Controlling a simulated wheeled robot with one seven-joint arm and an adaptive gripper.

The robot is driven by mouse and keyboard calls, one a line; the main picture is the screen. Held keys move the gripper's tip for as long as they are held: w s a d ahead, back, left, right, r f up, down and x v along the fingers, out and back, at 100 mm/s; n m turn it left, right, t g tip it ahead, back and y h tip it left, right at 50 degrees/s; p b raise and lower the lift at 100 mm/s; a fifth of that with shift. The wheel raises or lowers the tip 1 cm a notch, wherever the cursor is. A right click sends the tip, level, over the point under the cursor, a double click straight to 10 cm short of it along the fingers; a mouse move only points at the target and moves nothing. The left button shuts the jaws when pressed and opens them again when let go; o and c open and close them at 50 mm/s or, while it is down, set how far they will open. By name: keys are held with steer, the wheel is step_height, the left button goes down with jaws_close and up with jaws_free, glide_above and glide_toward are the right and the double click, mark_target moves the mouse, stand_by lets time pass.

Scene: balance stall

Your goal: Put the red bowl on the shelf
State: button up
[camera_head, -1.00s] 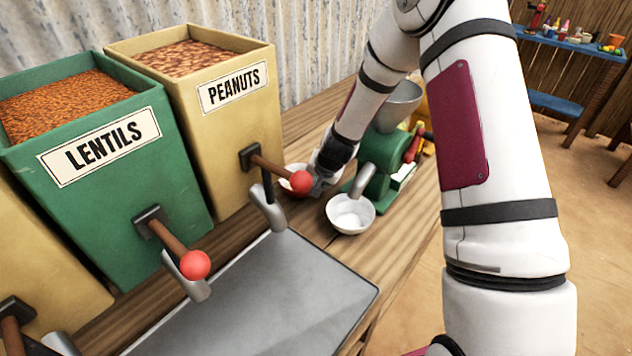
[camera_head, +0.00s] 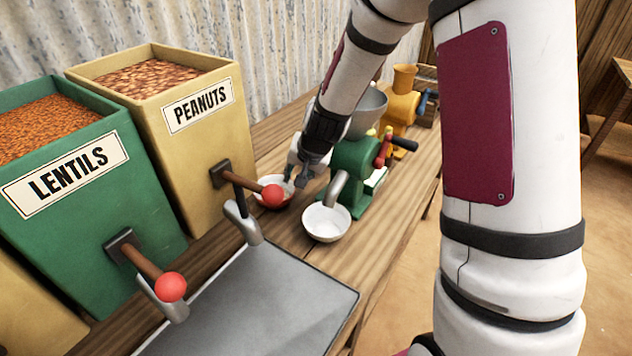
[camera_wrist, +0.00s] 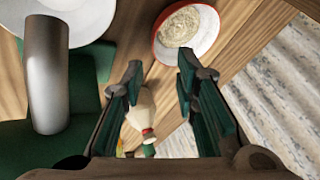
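The red bowl (camera_wrist: 190,52) is at the top of the wrist view, red outside and pale inside, with grainy pale contents. It stands on the wooden counter. In the head view the bowl (camera_head: 268,203) is partly hidden by the peanut lever's red ball. My gripper (camera_wrist: 160,63) is open and empty, its dark green-padded fingers apart and pointing towards the bowl, not around it. In the head view my gripper (camera_head: 300,178) is just right of the bowl, beside the green mill. No shelf can be made out in the current frames.
A white bowl (camera_head: 326,222) stands under the spout of a green mill (camera_head: 352,165). A yellow mill (camera_head: 398,100) is behind it. Peanut (camera_head: 165,110) and lentil (camera_head: 85,180) bins with levers stand left. A pale bottle-like thing (camera_wrist: 141,110) shows between my fingers.

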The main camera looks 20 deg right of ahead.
steer(key=s+a+r+n, duration=0.1)
steer(key=s+r+n, duration=0.2)
steer(key=s+r, duration=0.7)
steer(key=s+a+r+n+g, duration=0.1)
steer(key=s+r+n, duration=0.2)
steer(key=s+r, duration=0.7)
steer(key=s, duration=0.3)
steer(key=shift+a, duration=0.25)
steer(key=shift+n+h, duration=0.4)
steer(key=shift+n, duration=0.1)
steer(key=s, duration=0.3)
steer(key=s+d, duration=0.1)
steer(key=s, duration=0.1)
steer(key=s+r, duration=0.1)
steer(key=s, duration=0.2)
steer(key=shift+s+d, duration=0.2)
steer(key=shift+s, duration=0.1)
steer(key=shift+c, duration=0.2)
steer(key=shift+s+d, duration=0.15)
steer(key=shift+s, duration=0.15)
